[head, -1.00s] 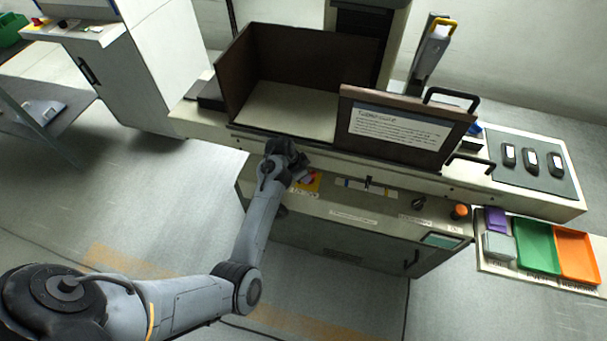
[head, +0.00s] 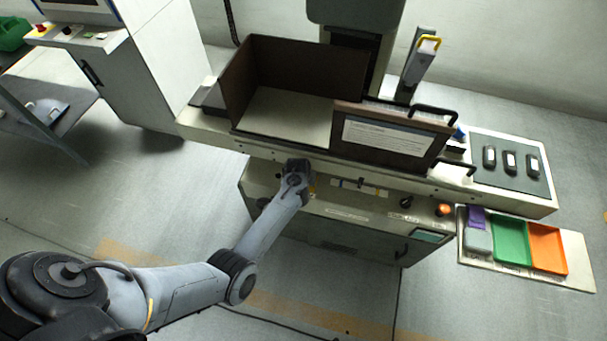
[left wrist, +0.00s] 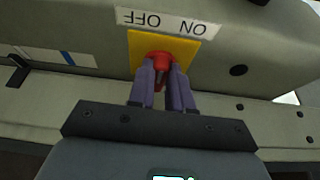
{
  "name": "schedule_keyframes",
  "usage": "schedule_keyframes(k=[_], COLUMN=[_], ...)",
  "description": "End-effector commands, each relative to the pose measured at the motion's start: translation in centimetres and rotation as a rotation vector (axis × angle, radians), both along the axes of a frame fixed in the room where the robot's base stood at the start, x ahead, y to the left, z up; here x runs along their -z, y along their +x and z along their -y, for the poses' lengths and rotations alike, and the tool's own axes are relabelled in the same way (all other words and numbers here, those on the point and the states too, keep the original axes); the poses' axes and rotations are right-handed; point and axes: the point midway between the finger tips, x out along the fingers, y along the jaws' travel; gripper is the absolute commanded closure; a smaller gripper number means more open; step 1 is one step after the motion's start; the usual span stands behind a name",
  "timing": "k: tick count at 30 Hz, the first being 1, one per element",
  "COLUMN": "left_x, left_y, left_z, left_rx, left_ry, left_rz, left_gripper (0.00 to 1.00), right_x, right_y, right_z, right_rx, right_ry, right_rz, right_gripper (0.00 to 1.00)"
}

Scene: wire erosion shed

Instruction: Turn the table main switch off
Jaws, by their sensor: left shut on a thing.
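The main switch is a red knob (left wrist: 159,60) on a yellow plate (left wrist: 185,50), seen in the left wrist view. A white label (left wrist: 160,21) beside it reads ON and OFF, upside down, with OFF on the left. My left gripper (left wrist: 162,76) has its two fingers closed around the knob, one on each side. The knob's turned position is hard to tell between the fingers. In the head view my left gripper's wrist (head: 297,178) covers the switch on the cabinet front (head: 345,215). My right gripper is not in view.
A black lever (head: 406,201) and an orange button (head: 444,209) sit further right on the cabinet. The brown open enclosure (head: 300,62) and its front door panel (head: 390,140) stand above. Green (head: 511,241) and orange (head: 548,248) trays lie at right.

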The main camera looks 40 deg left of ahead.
Motion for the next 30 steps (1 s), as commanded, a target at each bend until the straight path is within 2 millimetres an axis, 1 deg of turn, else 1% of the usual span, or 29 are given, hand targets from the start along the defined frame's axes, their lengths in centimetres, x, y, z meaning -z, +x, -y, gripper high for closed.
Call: schedule_keyframes(k=[1,3,10,21,30], left_x=[-0.3,-0.3,-0.1,0.2,0.1], left_y=[0.1,0.2,0.5,1.0,1.2], left_z=[0.2,0.3,0.6,1.0,1.1], left_rx=[-0.041,-0.108,-0.328,-0.636,-0.780], left_ry=[-0.001,-0.001,-0.001,-0.001,-0.001], left_rz=[-0.003,-0.001,0.000,0.001,0.001], left_gripper=[1.00,1.00,1.00,1.00,1.00], right_x=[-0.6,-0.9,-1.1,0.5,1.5], right_y=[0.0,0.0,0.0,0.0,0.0], right_z=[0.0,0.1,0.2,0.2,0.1], right_rx=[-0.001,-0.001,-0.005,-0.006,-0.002], right_ry=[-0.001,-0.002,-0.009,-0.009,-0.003], right_rz=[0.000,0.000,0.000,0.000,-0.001], right_gripper=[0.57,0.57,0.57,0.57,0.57])
